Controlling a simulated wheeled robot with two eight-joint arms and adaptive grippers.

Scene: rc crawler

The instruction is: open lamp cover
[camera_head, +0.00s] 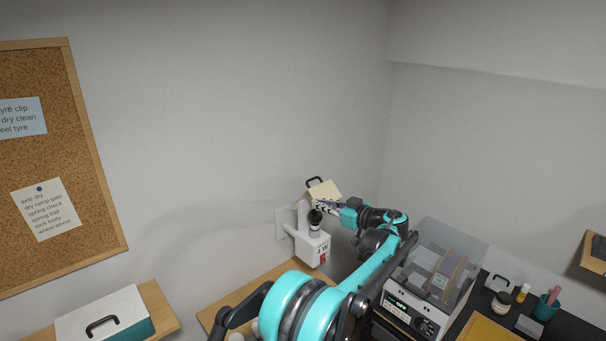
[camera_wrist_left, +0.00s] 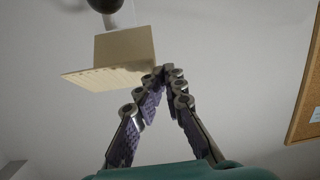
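The lamp cover (camera_head: 326,191) is a cream box-like lid with a black handle, tilted up above the white wall lamp (camera_head: 313,247). A dark round part with a pale stem (camera_head: 315,219) stands at the lamp beneath it. My left gripper (camera_head: 322,206) is right at the cover's lower edge. In the left wrist view, the cream cover (camera_wrist_left: 120,48) lies just beyond the left gripper (camera_wrist_left: 163,73). Its fingers converge until the tips meet, close by the cover's right corner. No part of the cover shows between them; whether the tips touch it is unclear. My right gripper is out of view.
A machine with a clear hood (camera_head: 448,262) stands right of my arm. A dark bench with small jars and a teal cup (camera_head: 546,308) is at the lower right. A white-lidded box (camera_head: 105,316) sits lower left, below a corkboard (camera_head: 60,170).

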